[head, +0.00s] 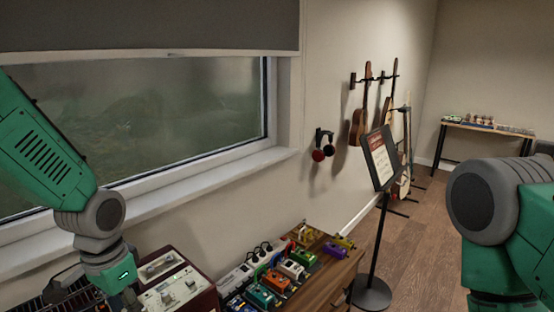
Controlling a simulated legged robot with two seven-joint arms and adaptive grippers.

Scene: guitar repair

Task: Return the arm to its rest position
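My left arm (90,215) comes in from the left in front of the window, bends at a grey joint and points down at the lower left. Only a dark part of my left gripper (130,299) shows below the wrist at the bottom edge, beside a dark red box with a light panel (172,290). Its fingers cannot be made out. My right arm (500,215) shows at the right edge as a grey joint and green links. My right gripper is out of view.
A wooden cabinet (325,283) carries several coloured pedals (262,297) and a white power strip (235,279). A music stand (380,160) stands on the floor right of it. Guitars (359,126) hang on the wall. A far table (485,127) stands at the back.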

